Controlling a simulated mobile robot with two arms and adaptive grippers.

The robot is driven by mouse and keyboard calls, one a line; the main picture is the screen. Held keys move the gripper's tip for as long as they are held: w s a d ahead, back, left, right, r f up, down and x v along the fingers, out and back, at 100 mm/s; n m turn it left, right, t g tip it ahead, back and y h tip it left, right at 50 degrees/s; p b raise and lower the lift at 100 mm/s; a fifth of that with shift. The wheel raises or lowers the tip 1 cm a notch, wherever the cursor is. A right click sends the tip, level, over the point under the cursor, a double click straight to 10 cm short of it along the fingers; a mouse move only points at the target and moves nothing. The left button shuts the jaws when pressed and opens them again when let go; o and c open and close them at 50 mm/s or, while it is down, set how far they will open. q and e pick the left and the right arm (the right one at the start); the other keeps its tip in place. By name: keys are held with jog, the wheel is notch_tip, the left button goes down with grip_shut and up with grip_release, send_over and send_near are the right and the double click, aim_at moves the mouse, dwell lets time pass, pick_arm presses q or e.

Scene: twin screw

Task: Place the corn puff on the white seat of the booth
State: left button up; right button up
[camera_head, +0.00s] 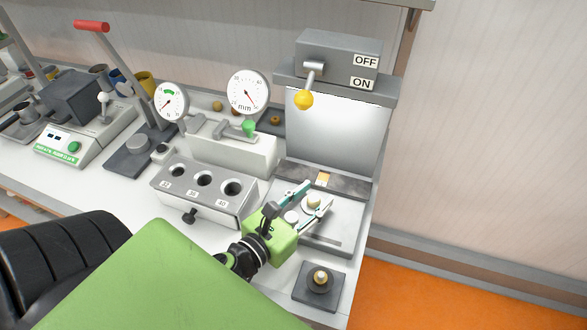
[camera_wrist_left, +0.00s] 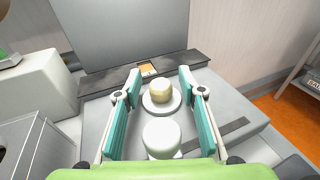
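The corn puff (camera_head: 313,201) is a small pale yellow, rounded piece. In the left wrist view the corn puff (camera_wrist_left: 161,91) rests on a round white seat (camera_wrist_left: 150,104) on the grey floor of the booth (camera_head: 338,130). My right gripper is not in view.
The booth carries an OFF/ON lever with a yellow knob (camera_head: 303,100). A grey block with three holes (camera_head: 203,190) and two dial gauges (camera_head: 248,92) stand to the left. A dark plate with a small knob (camera_head: 320,280) lies at the table's front right corner.

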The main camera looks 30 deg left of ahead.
aim_at(286, 221)
pick_arm(q)
jog(key=s+b, duration=0.1)
jog(key=s, duration=0.2)
jog(key=s+r+b, duration=0.1)
jog(key=s, duration=0.1)
jog(key=s+a, duration=0.1)
jog(key=s, duration=0.2)
jog(key=shift+s+r+b, duration=0.2)
jog(key=shift+s+b, duration=0.15)
jog(key=shift+b, duration=0.05)
jog(key=shift+s+r, duration=0.2)
jog(key=shift+s, duration=0.35)
jog(key=shift+s+p, duration=0.35)
jog(key=shift+s, duration=0.3)
jog(key=shift+f, duration=0.1)
